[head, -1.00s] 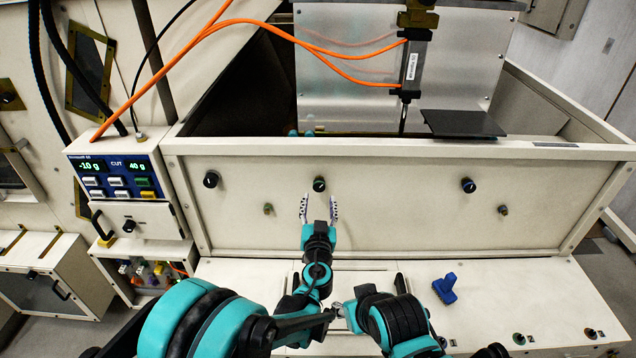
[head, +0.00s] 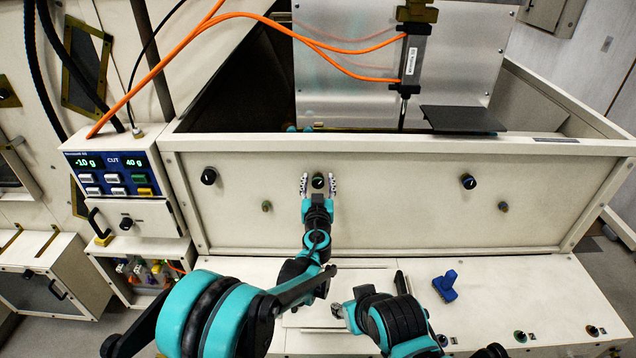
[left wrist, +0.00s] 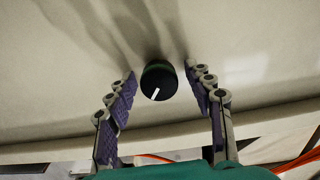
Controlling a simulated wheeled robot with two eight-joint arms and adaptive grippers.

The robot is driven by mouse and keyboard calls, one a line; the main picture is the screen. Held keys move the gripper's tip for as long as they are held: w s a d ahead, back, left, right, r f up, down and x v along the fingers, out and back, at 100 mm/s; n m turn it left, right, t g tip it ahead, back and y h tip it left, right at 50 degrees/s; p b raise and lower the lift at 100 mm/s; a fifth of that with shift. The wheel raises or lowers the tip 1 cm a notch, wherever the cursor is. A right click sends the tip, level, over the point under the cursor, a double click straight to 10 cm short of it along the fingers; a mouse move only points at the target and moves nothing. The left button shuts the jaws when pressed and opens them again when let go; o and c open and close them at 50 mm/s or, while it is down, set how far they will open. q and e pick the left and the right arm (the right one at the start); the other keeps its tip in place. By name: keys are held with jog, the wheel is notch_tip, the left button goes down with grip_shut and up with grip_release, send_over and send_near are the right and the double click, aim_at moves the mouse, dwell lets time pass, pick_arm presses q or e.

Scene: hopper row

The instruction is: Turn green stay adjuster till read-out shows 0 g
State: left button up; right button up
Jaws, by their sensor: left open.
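A black knob with a green ring at its base and a white pointer line (left wrist: 158,80) is on the cream front panel; in the head view it is the middle knob (head: 318,181). My left gripper (head: 318,185) is open, its fingers on either side of the knob with gaps, as the left wrist view (left wrist: 160,88) also shows. The pointer points down and slightly left in the wrist view. The read-out (head: 88,162) shows -10 or -1.0 g; the decimal point is unclear. My right gripper (head: 340,312) is low over the ledge, its fingers too small to judge.
Other black knobs sit left (head: 209,176) and right (head: 468,181) on the same panel, with small studs (head: 266,206) between. A second display beside "CUT" reads 40 g. Orange hoses (head: 340,66) hang above the hopper.

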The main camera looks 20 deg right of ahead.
pick_arm(q)
jog(key=c, duration=1.2)
jog(key=shift+m, duration=1.1)
jog(key=o, duration=1.2)
jog(key=shift+s, duration=0.15)
jog(key=v, duration=1.1)
jog(key=shift+s, duration=0.35)
jog(key=shift+a, duration=0.1)
